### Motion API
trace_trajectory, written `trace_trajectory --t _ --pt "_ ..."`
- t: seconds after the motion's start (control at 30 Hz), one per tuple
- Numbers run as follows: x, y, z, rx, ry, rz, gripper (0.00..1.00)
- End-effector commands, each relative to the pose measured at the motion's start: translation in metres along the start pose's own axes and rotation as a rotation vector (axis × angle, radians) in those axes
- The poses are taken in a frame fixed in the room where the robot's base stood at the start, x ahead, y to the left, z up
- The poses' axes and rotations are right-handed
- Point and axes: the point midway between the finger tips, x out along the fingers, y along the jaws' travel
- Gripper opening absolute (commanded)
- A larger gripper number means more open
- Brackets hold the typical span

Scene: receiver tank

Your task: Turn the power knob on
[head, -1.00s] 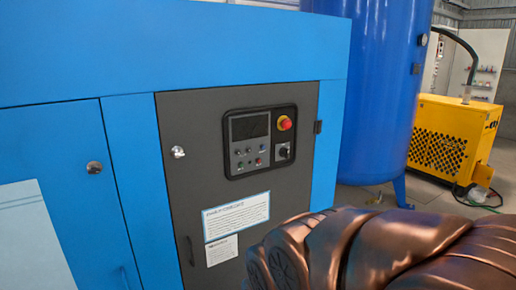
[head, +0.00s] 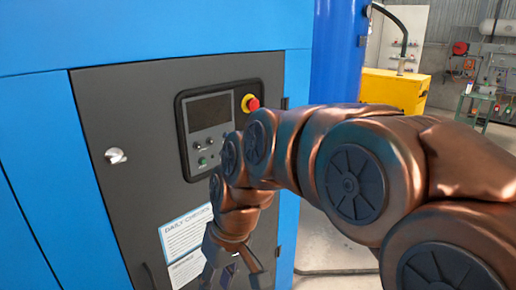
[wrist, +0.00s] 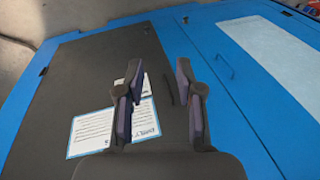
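The control panel (head: 205,120) is a black-framed plate on the dark grey cabinet door (head: 120,130) in the head view. It has a dark screen (head: 209,111), small buttons and a red emergency stop (head: 251,103) on a yellow base. The power knob, at the panel's lower right, is hidden behind my arm. My gripper (head: 236,270) hangs below the panel in front of the door's labels. In the wrist view my gripper (wrist: 160,80) shows its two fingers spread apart with nothing between them, facing the door. The panel is not visible in the wrist view.
A white paper label (head: 187,236) is on the door below the panel. A silver latch (head: 116,156) is on the door's left. A blue tank (head: 340,50) and a yellow machine (head: 395,90) stand behind on the right. Grey floor (head: 325,235) shows at right.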

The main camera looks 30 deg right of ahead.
Motion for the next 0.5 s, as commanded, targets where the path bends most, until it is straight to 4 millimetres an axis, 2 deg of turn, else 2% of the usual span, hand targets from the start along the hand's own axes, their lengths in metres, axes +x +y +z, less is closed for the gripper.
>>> trace_trajectory --t 0.03,0.1,0.27,0.37,0.5 --pt "0.004 0.007 -0.026 -0.015 0.055 -0.028 0.36" --pt "-0.004 0.016 -0.059 -0.043 0.130 -0.062 0.36" --pt "-0.029 0.049 -0.130 -0.096 0.318 -0.115 0.36" --pt "-0.050 0.080 -0.168 -0.124 0.446 -0.124 0.36" --pt "-0.084 0.137 -0.210 -0.156 0.626 -0.103 0.36"
